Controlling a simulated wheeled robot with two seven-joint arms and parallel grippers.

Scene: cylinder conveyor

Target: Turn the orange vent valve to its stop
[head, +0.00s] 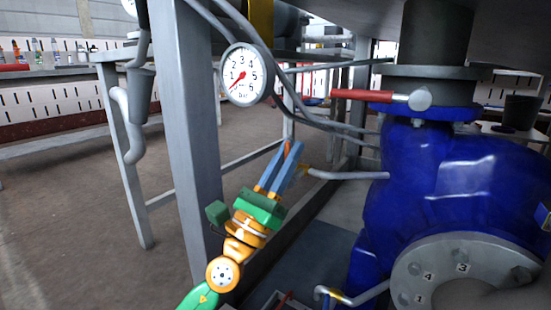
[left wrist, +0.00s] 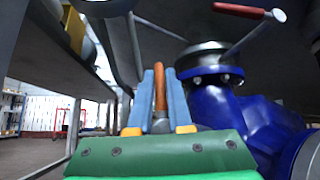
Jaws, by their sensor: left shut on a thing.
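The orange vent valve handle (head: 287,149) shows as a thin orange strip between my left gripper's blue fingers, beside the blue pump body. In the left wrist view the orange handle (left wrist: 160,84) stands upright between the two fingers, above a grey stem. My left gripper (head: 285,163) is shut on this handle, with its fingers pointing up and right in the head view. The fingers hide most of the handle and its mount. In the left wrist view the gripper (left wrist: 159,78) has one finger on each side of the handle. My right gripper is in neither view.
A blue pump body (head: 490,185) with a grey numbered flange fills the right. A red-handled lever (head: 362,95) sticks out leftward near its top. A round pressure gauge (head: 244,75) and a grey post (head: 184,120) stand left of it. Thin grey pipes run behind the gripper.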

